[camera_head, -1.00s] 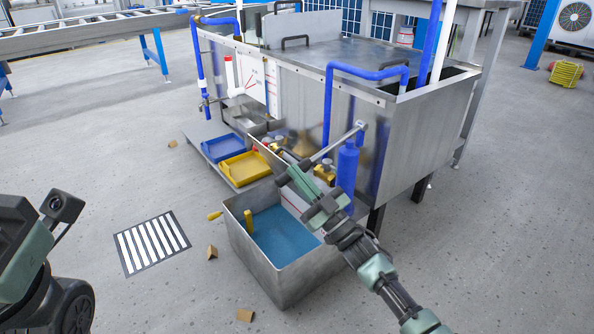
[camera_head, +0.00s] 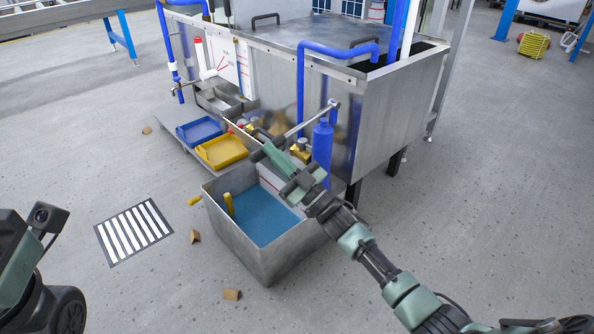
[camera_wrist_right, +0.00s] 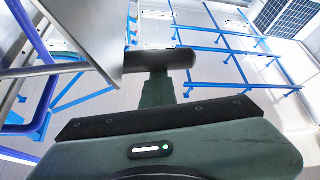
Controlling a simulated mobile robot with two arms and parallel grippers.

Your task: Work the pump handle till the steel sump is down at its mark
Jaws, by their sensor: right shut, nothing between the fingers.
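The steel sump (camera_head: 282,268) is an open box tank on the floor, with blue liquid (camera_head: 262,217) inside and a yellow upright piece (camera_head: 229,204) at its left wall. A pale strip with a red line (camera_head: 272,187) shows on its inner far wall, partly covered by my arm. The blue pump (camera_head: 322,152) stands behind the sump, and its grey pump handle (camera_head: 312,118) slopes down left to my right gripper. My right gripper (camera_head: 262,141) is shut at the handle's lower end; contact is unclear. A dark bar (camera_wrist_right: 160,60) crosses before it in the wrist view. My left gripper's fingers are not visible.
A steel bench tank (camera_head: 400,110) with blue pipes stands behind the pump. Blue (camera_head: 200,131) and yellow (camera_head: 222,152) trays lie left of it. A striped floor grate (camera_head: 133,232) and small brown blocks (camera_head: 232,295) lie around the sump. Floor at right is open.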

